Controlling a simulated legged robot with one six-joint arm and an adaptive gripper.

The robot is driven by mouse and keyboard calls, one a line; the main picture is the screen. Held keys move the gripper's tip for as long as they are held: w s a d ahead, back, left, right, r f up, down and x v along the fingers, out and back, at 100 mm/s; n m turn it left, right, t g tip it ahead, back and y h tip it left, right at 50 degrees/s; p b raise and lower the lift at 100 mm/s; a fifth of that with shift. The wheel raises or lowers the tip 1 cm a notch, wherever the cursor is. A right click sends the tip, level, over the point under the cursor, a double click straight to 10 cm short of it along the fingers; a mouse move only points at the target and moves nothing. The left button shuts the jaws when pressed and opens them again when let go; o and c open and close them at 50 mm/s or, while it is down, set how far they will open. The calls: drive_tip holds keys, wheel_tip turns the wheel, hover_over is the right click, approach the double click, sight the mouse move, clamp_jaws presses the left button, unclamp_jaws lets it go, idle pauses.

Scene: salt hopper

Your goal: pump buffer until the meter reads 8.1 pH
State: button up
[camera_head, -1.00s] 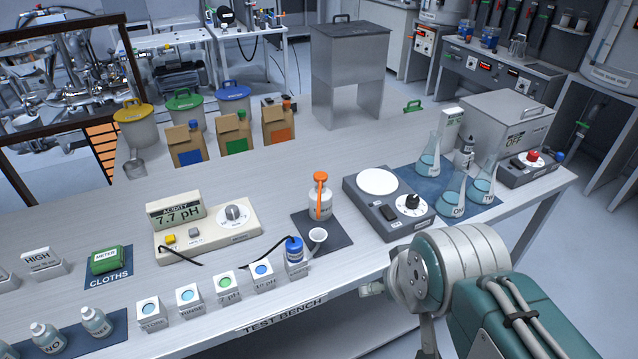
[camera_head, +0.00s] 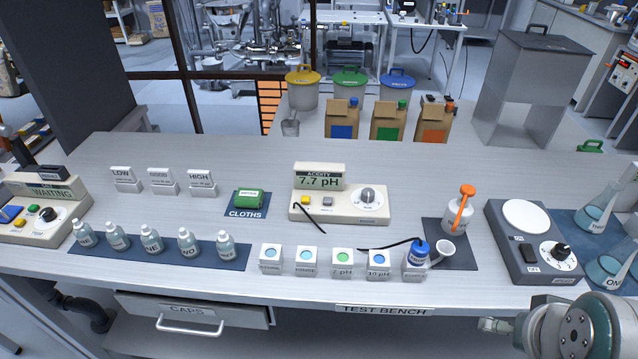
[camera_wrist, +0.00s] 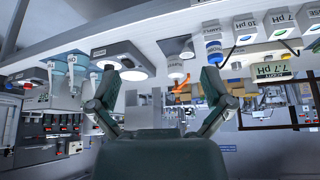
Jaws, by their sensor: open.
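The acidity meter (camera_head: 340,193) stands mid-bench and its display (camera_head: 319,180) reads 7.7 pH; it also shows in the wrist view (camera_wrist: 273,70). The white buffer bottle with an orange pump top (camera_head: 457,211) stands on a dark mat right of the meter. A small white cup or funnel (camera_head: 442,252) is beside the blue-capped sample pot (camera_head: 417,256), with a black cable running to it. My gripper (camera_wrist: 157,98) is open and empty in the wrist view, its fingers wide apart. In the head view only part of my arm shows at the lower right; the fingers are hidden.
A stirrer hotplate (camera_head: 535,240) and flasks (camera_head: 606,235) stand right of the pump. Small labelled pots (camera_head: 307,262) line the front edge, with bottles (camera_head: 150,238) farther left. Cartons (camera_head: 388,121) stand behind the meter. Bare bench lies between.

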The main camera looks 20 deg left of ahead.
drive_tip(key=shift+c, duration=0.3)
clamp_jaws()
idle(1.1)
